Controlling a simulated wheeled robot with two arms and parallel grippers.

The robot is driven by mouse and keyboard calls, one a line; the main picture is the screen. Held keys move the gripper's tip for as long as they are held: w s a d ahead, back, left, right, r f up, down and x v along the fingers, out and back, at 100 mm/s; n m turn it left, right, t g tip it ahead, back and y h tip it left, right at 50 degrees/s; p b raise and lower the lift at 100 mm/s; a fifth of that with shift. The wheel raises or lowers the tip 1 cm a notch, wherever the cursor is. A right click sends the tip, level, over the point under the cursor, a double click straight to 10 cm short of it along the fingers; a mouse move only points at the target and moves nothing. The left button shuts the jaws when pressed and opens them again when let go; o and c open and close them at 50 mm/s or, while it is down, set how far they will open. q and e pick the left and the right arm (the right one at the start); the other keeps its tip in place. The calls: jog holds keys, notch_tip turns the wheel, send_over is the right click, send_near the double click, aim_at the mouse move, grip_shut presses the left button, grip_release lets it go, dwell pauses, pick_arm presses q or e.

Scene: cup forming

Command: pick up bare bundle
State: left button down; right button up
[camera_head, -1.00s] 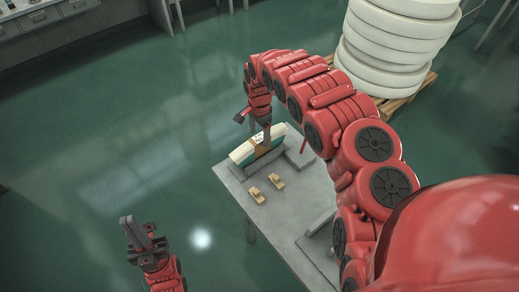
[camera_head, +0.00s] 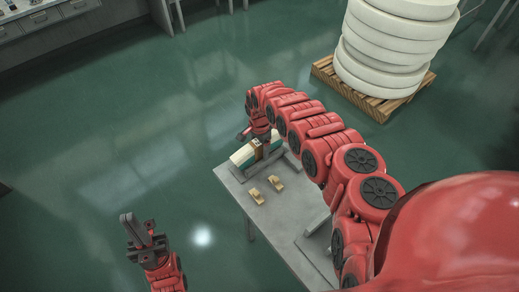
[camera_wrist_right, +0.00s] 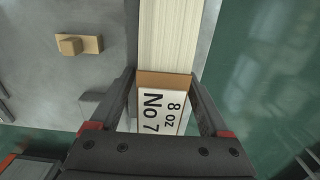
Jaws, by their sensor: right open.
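In the right wrist view the cream stack (camera_wrist_right: 168,35) shows a label reading "8 oz No 7" on the band. My right gripper (camera_wrist_right: 166,88) is open, with one finger on each side of the bundle at the band. I cannot tell whether the fingers touch it. In the head view this gripper is partly hidden at the bundle. My left gripper (camera_head: 138,226) is open and empty, away from the table at lower left.
Two small tan blocks (camera_head: 265,191) sit on the grey table (camera_head: 285,218) in front of the bundle; one tan block (camera_wrist_right: 78,45) shows in the right wrist view. A low grey rail stands by the bundle. White rolls on a wooden pallet (camera_head: 380,104) stand behind.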

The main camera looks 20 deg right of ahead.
grip_shut()
dwell(0.3)
dwell(1.1)
